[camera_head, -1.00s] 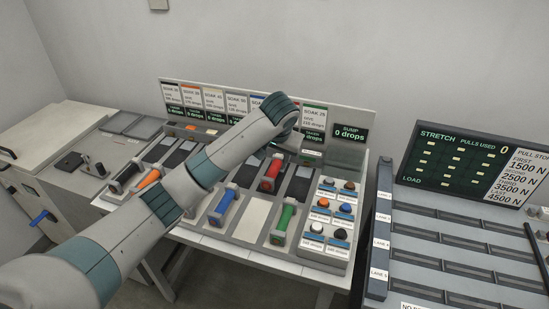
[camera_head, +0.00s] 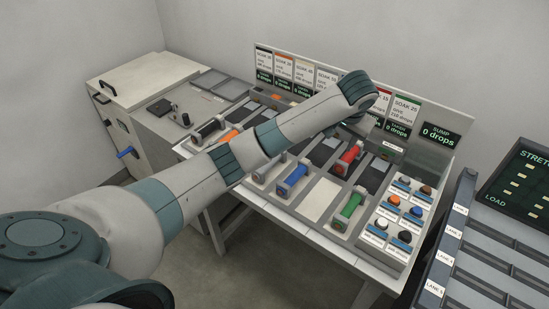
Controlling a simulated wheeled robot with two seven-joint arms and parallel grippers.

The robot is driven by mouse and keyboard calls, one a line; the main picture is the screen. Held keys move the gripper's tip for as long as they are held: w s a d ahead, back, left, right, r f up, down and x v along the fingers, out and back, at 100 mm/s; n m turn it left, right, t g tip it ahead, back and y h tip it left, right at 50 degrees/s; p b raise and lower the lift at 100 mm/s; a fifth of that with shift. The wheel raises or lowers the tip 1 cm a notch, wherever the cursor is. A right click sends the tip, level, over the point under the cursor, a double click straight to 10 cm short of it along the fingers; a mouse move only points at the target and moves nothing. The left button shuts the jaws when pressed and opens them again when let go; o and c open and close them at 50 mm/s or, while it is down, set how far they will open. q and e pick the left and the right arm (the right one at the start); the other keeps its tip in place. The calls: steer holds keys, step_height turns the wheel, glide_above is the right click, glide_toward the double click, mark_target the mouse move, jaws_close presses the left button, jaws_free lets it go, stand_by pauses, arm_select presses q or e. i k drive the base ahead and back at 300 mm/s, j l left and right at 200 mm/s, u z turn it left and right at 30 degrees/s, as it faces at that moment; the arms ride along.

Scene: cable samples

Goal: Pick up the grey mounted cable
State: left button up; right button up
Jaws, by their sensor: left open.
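Mounted cables sit in slots on the sloped sample table: black (camera_head: 207,129), orange (camera_head: 231,137), blue (camera_head: 292,180), red (camera_head: 348,158) and green (camera_head: 351,205). A pale greyish mount (camera_head: 264,172) shows beside the blue cable, partly under my arm; I cannot tell whether it holds the grey cable. My left arm reaches from the lower left across the table. My left gripper (camera_head: 364,127) is open and points down over the back slots, behind the red cable, mostly hidden by its wrist. Nothing shows between its fingers. My right gripper is out of view.
Soak label cards (camera_head: 326,83) and a sump display (camera_head: 440,133) stand along the back. Coloured push buttons (camera_head: 405,210) fill the right end of the table. A stretch bench (camera_head: 490,255) stands at right, a cabinet (camera_head: 130,85) at left.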

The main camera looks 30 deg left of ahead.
mark_target(258, 176)
steer(key=u, duration=1)
